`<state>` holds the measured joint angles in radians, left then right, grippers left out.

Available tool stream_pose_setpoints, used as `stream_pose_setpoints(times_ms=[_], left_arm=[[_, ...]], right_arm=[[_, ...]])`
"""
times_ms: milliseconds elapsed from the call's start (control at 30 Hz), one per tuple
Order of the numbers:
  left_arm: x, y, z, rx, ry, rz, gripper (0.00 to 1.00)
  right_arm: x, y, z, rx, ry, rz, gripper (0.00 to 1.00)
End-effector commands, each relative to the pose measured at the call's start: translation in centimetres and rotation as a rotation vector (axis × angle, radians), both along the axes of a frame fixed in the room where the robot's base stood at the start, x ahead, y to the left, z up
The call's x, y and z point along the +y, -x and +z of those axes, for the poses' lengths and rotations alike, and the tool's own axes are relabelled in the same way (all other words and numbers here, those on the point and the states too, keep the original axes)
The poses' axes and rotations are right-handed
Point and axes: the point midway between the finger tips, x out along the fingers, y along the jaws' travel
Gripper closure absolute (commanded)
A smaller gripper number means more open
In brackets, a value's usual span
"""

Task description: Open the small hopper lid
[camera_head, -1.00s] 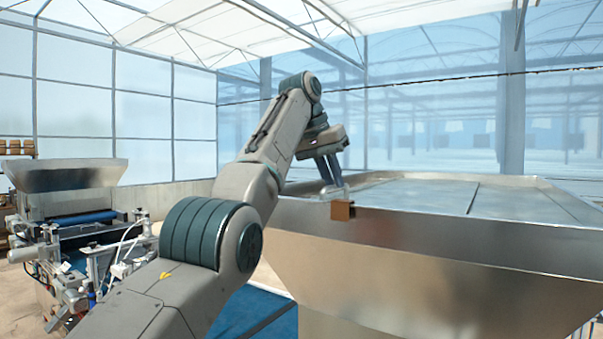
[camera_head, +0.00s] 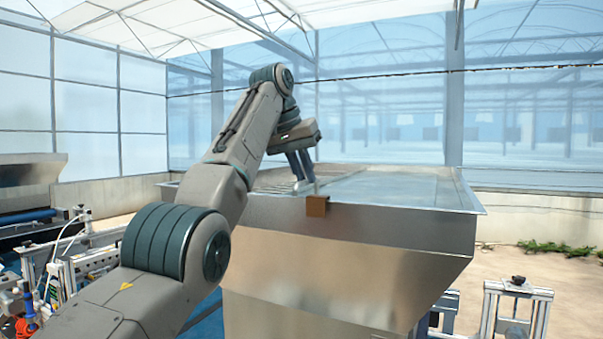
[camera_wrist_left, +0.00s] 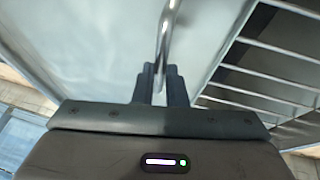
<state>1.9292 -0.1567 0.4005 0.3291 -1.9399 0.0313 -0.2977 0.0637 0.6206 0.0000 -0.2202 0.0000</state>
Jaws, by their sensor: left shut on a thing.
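The hopper's flat grey lid panel (camera_head: 400,188) lies over the right part of the steel hopper's (camera_head: 350,235) top. Left of it, a barred grate (camera_head: 275,178) shows uncovered. My left gripper (camera_head: 303,180) is over the front rim, just above a small brown block (camera_head: 317,206). In the left wrist view, its two dark fingers (camera_wrist_left: 160,80) are shut on a shiny bent metal handle (camera_wrist_left: 165,38) on the pale panel. The grate bars (camera_wrist_left: 275,75) show at the right there. The fingers hide the gripped part of the handle. My right gripper is not in view.
A seeding machine with a metal trough (camera_head: 28,172) stands at the left. A metal frame stand (camera_head: 515,305) is at the lower right. Open floor (camera_head: 560,265) lies right of the hopper. Greenhouse walls stand behind.

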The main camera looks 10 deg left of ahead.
Motion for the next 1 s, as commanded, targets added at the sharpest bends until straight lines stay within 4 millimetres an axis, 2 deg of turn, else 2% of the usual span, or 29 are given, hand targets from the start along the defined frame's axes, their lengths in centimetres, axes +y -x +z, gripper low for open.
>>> stream_pose_setpoints(times_ms=[167,200,267,300,533,667,833,1000], left_arm=[[-0.1,0.1,0.0,0.002,-0.001,-0.001,1.00],[-0.1,0.1,0.0,0.001,0.000,-0.003,0.81],[-0.1,0.1,0.0,0.001,0.000,-0.003,0.69],[-0.1,0.1,0.0,0.002,-0.001,-0.001,0.67],[0.0,0.0,0.0,0.002,-0.001,-0.001,0.67],[0.2,0.3,0.7,0.002,-0.001,-0.001,0.67],[1.1,1.1,3.6,0.001,0.000,0.000,0.67],[2.2,2.2,6.8,0.001,0.000,0.001,0.67]], right_arm=[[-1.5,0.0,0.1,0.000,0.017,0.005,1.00],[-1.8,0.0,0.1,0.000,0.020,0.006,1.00],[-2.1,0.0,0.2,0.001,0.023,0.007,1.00],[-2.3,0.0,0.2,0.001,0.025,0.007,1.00],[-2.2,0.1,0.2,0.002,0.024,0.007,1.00],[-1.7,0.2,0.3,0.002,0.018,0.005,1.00],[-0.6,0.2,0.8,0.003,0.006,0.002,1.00],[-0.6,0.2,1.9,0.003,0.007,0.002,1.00]])
